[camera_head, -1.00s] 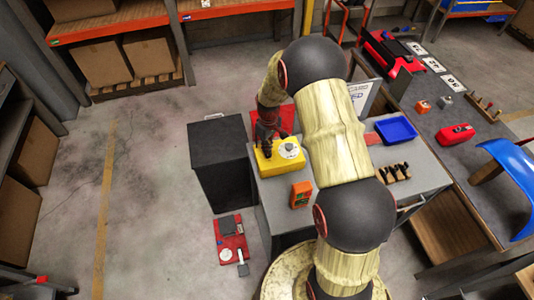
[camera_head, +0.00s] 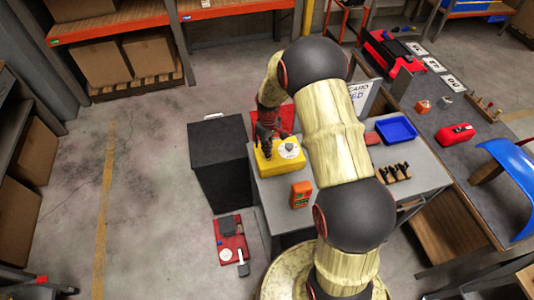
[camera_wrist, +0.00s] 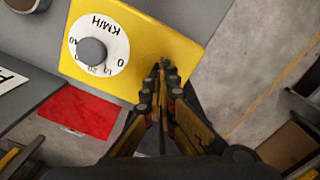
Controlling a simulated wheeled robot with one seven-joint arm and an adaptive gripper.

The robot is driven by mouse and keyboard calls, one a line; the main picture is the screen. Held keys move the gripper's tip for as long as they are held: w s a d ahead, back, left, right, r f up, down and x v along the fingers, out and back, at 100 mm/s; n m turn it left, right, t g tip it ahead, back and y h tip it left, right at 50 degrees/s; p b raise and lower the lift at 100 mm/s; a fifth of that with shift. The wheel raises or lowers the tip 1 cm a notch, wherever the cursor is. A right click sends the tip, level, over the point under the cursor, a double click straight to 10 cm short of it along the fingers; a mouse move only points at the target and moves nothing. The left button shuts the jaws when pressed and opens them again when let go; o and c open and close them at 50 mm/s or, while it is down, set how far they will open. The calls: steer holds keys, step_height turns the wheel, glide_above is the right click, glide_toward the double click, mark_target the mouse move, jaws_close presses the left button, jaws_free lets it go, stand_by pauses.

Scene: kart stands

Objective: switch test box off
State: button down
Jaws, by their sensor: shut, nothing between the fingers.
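The test box is a yellow box (camera_head: 266,164) on the grey bench top, with a white round dial marked KM/H (camera_wrist: 98,48) and a grey knob (camera_wrist: 91,52) in its middle. My gripper (camera_wrist: 162,68) is shut and empty, pointing down over the box's edge beside the dial in the wrist view. In the head view my gripper (camera_head: 268,150) is at the back left part of the box. I cannot tell whether the fingertips touch it. The fingers hide part of the box's top.
An orange device (camera_head: 300,194) stands in front of the box on the bench. A dark cabinet (camera_head: 222,160) is left of it. A red sheet (camera_wrist: 75,111) lies near the box. A blue tray (camera_head: 397,130) and a wooden rack (camera_head: 394,173) are to the right.

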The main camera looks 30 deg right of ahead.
steer(key=shift+s+f+b, duration=0.1)
steer(key=shift+f+b, duration=0.55)
steer(key=shift+f, duration=0.45)
stand_by(0.5)
steer(key=shift+r, duration=0.15)
steer(key=shift+r+p, duration=1.95)
steer(key=shift+r, duration=1.45)
